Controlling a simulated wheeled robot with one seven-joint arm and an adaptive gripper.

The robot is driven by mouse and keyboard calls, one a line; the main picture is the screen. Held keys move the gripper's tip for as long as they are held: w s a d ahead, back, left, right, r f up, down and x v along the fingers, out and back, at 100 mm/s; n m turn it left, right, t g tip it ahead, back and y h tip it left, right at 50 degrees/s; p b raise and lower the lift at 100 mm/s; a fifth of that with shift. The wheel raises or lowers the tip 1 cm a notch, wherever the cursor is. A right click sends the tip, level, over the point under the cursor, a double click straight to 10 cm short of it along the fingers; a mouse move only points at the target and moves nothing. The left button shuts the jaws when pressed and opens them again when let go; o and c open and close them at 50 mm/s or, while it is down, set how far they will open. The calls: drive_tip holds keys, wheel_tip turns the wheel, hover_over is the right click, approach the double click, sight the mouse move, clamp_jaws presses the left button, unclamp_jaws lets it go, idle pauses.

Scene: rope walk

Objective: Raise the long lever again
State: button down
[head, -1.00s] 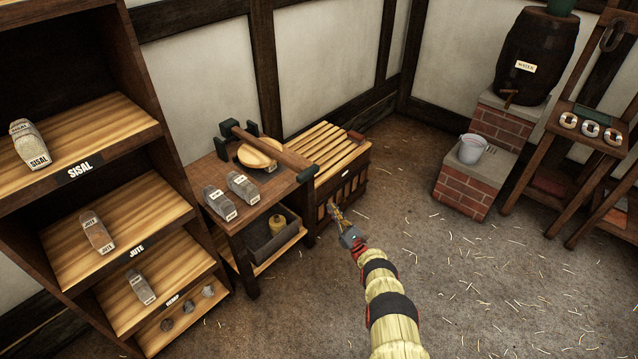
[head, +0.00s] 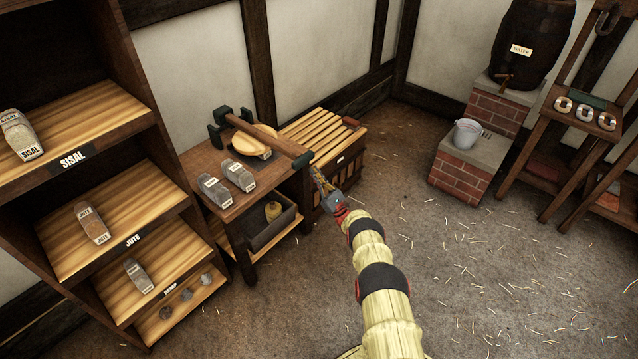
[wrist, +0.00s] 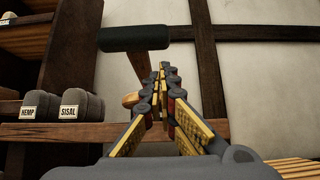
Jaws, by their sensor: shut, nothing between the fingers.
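The long lever (head: 265,135) is a brown wooden bar over a small table, pivoted at a dark green bracket (head: 217,132) at its far left end. It slopes over a round pale wooden piece (head: 250,147). Its near end has a dark green grip (head: 303,160). My gripper (head: 315,170) is shut and empty, just below and right of the grip. In the wrist view my fingertips (wrist: 163,72) point up below the grip; I cannot tell whether they touch it.
Two grey bundles (head: 228,183) lie on the small table (head: 205,160), with a dark bin (head: 270,228) on its lower shelf. A slatted wooden chest (head: 325,135) stands close on the right. A labelled shelf (head: 85,190) is at left.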

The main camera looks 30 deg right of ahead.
drive_tip(key=shift+r, duration=1.35)
drive_tip(key=shift+r, duration=0.1)
